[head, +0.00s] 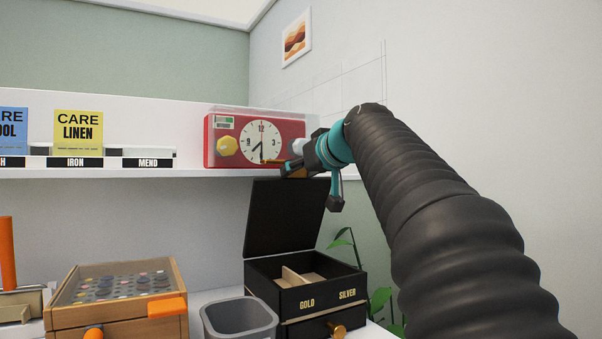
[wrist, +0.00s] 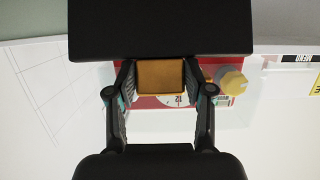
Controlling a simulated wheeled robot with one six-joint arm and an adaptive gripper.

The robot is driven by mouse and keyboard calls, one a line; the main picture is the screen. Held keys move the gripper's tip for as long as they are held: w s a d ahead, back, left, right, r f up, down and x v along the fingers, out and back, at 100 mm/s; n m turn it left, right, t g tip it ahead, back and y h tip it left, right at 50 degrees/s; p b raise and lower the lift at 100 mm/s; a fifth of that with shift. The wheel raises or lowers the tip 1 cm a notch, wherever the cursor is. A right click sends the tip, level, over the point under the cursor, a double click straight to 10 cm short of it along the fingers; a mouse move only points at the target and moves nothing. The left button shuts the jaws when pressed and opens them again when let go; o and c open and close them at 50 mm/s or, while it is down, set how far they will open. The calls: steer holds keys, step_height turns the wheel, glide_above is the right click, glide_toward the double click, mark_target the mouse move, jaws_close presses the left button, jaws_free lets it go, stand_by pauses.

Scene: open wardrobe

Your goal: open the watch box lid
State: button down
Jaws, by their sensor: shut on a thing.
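The black watch box (head: 303,299) stands on the lower surface, with GOLD and SILVER lettering on its front and a divider inside. Its black lid (head: 284,218) is raised, standing nearly upright at the back, and the inside shows. My gripper (head: 303,168) is at the lid's top edge. In the wrist view, the two fingers are shut on a tan tab (wrist: 160,75) at the edge of the black lid (wrist: 160,30). In the head view the fingers partly hide the tab.
A red box with a clock face (head: 261,142) and yellow knob sits on the shelf (head: 200,172) close behind my gripper. A grey bin (head: 240,318) and a wooden button case (head: 120,310) stand left of the box. A plant (head: 380,298) is at right.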

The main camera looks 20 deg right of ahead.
steer(key=shift+c, duration=2.2)
jaws_free()
steer(key=shift+f, duration=0.1)
steer(key=v, duration=1.2)
